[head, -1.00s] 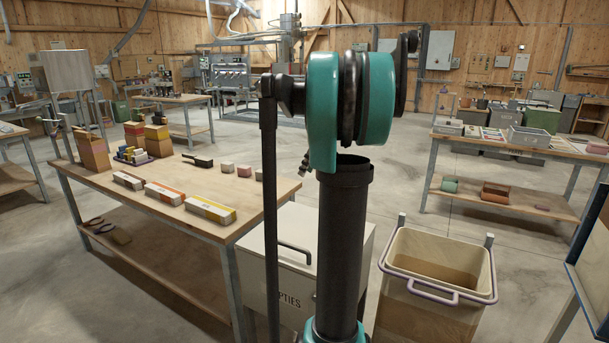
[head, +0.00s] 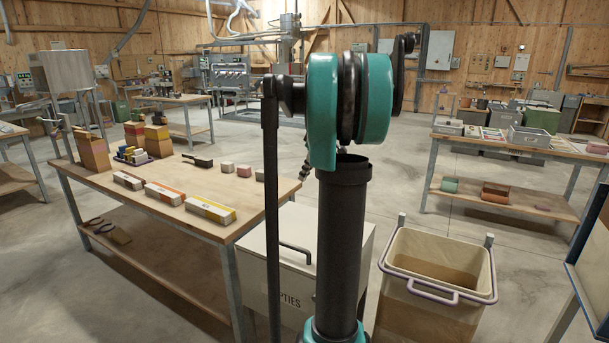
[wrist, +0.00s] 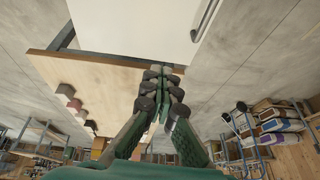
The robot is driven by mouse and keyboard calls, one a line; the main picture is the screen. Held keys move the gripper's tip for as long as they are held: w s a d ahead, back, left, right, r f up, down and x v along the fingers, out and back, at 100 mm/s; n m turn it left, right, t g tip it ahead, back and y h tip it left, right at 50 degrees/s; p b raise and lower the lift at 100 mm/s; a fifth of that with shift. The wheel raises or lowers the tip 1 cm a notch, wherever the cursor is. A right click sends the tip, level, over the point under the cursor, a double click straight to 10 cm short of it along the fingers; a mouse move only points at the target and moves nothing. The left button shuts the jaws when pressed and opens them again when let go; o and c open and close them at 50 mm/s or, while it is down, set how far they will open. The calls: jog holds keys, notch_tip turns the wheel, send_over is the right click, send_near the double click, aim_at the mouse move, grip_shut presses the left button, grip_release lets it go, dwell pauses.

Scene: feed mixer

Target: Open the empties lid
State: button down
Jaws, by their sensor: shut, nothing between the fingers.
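The empties bin (head: 272,290) is a pale box with dark lettering, partly cut off to "PTIES", beside the workbench. Its flat lid (head: 340,228) lies down on top, with a grey bar handle (head: 295,252) near the front edge. My arm hides part of the bin and lid. In the wrist view the bin's pale surface (wrist: 135,22) fills the top, with the handle (wrist: 205,18) at upper right. My gripper (wrist: 168,72) is shut and empty, its fingertips together, apart from the handle. In the head view my arm mostly hides the gripper.
The wooden workbench (head: 150,222) at left carries several boxes and small blocks. A cream open bin (head: 437,262) with a purple-grey rim stands right of the empties bin. A second table (head: 500,150) stands at back right. Concrete floor is clear between the tables.

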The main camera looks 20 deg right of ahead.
jog(key=c, duration=2.3)
grip_release()
jog(key=o, duration=0.8)
jog(key=v, duration=1.2)
jog(key=shift+w, duration=0.1)
